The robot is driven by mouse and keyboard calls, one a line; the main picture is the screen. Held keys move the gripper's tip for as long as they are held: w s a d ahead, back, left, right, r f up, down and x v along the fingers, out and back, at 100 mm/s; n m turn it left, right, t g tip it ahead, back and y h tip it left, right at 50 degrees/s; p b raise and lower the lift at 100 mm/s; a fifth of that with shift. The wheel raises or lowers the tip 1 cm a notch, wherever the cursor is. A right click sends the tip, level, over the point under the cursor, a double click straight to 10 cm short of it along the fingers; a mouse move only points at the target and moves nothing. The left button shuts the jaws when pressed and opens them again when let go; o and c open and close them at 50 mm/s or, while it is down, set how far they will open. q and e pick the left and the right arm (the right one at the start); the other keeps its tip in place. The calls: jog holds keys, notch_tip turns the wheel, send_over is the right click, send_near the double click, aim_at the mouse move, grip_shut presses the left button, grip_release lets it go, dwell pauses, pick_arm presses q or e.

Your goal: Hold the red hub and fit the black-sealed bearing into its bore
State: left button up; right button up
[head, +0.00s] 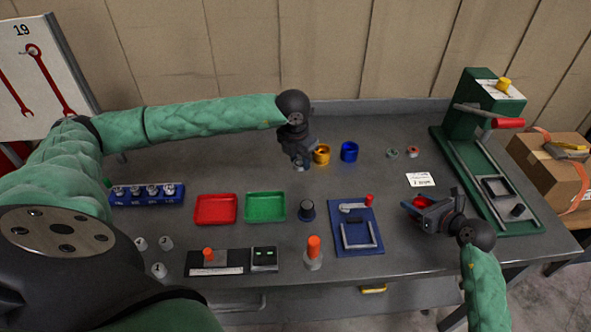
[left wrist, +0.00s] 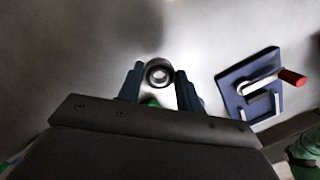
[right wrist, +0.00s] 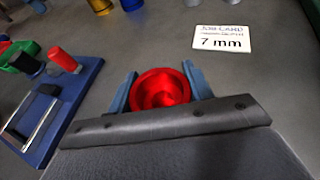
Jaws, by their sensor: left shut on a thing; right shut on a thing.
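My left gripper (head: 298,164) is shut on the black-sealed bearing (left wrist: 159,72), a small dark ring with a pale centre. It holds the bearing above the bench, near the gold hub; in the head view the bearing is small and hard to make out. My right gripper (head: 416,206) is shut on the red hub (right wrist: 160,90), low over the bench at the right. The hub sits between the two fingers, with its round open bore facing the right wrist camera. The bearing and the red hub are well apart.
A gold hub (head: 321,155) and a blue hub (head: 349,152) stand at the back, beside a green ring (head: 392,153) and a red ring (head: 412,152). A job card (head: 420,180) reads 7 mm. A blue tool board (head: 358,240) and green press (head: 478,150) flank my right gripper.

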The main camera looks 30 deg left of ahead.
aim_at(299, 181)
pick_arm(q)
jog(key=shift+f, duration=2.95)
jog(key=o, duration=1)
jog(key=shift+f, duration=0.1)
